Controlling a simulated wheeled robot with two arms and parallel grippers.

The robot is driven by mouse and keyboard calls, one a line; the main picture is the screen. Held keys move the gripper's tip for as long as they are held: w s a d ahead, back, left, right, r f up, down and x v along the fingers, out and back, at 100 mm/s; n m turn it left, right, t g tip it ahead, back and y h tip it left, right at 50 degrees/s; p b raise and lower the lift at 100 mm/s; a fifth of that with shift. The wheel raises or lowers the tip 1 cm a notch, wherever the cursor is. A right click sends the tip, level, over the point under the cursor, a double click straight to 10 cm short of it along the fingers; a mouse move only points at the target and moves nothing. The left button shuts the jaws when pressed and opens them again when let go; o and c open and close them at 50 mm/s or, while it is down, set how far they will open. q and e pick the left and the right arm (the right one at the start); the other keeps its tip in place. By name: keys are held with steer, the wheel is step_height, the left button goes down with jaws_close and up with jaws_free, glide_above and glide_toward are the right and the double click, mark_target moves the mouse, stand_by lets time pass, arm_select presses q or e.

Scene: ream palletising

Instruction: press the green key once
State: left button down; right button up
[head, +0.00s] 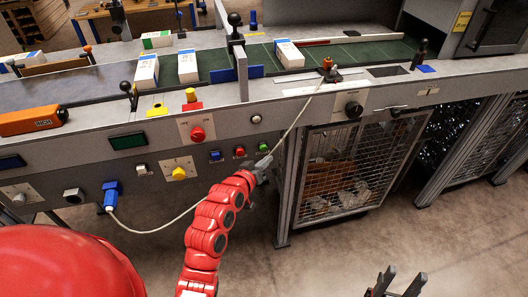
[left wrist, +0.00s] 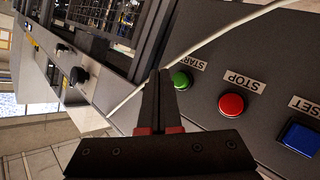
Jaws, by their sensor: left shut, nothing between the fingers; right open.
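The green key (head: 263,147) sits on the front panel of the machine, to the right of a red key (head: 240,152) and a blue key (head: 215,155). In the left wrist view the green key (left wrist: 181,80) is labelled START, the red key (left wrist: 231,105) STOP, and the blue key (left wrist: 300,138) has a partly visible label. My left gripper (head: 264,162) is shut and empty. Its fingertips (left wrist: 160,75) appear just beside the green key; I cannot tell whether they touch it. My right gripper (head: 398,275) is open and empty, low over the floor.
A pale cable (head: 297,118) runs from the top plug down past my left gripper to a blue connector (head: 112,192). A wire-mesh cage (head: 345,165) stands to the right under the bench. White reams (head: 290,54) lie on the green bed above. The floor in front is clear.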

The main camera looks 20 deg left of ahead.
arm_select(q)
steer(key=shift+w+a+b, duration=0.35)
steer(key=shift+w+a, duration=0.15)
steer(key=shift+w, duration=0.25)
stand_by(1.6)
steer(key=shift+w+a+b, duration=0.25)
steer(key=shift+w+b, duration=0.1)
steer(key=shift+w+a+b, duration=0.25)
steer(key=shift+w+b, duration=0.1)
steer(key=shift+b, duration=0.05)
stand_by(0.6)
steer(key=shift+s+d, duration=0.1)
steer(key=shift+s, duration=0.05)
steer(key=shift+s+d+p, duration=0.3)
steer(key=shift+s+d, duration=0.1)
steer(key=shift+s, duration=0.15)
